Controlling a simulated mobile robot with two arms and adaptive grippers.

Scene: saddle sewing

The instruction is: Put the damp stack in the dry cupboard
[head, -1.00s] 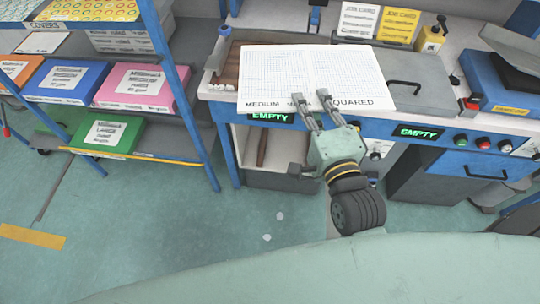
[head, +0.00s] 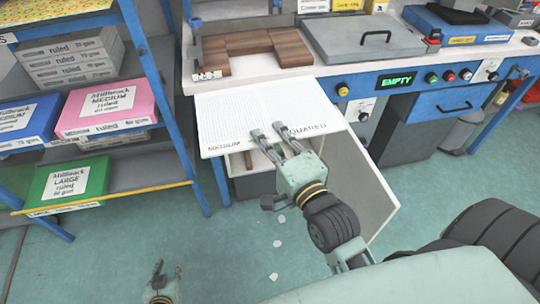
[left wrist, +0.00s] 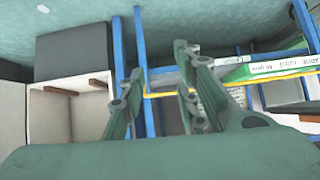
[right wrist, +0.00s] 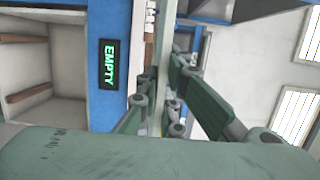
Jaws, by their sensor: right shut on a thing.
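The damp stack (head: 265,105) is a large sheet pile marked MEDIUM SQUARED, held roughly flat before the bench front. My right gripper (head: 278,140) is shut on its near edge; in the right wrist view the stack's edge (right wrist: 162,45) runs between the fingers. The dry cupboard (head: 238,162) is below the bench, partly hidden by the stack. Its interior with wooden rails shows in the left wrist view (left wrist: 60,125) and right wrist view (right wrist: 22,65), beside a green EMPTY sign (right wrist: 109,64). My left gripper (head: 167,268) is open and empty, low over the floor.
The open white cupboard door (head: 365,190) stands out to the right, below my right arm. A blue shelf rack with paper packs (head: 108,105) is at the left. The floor (head: 120,245) between is mostly clear.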

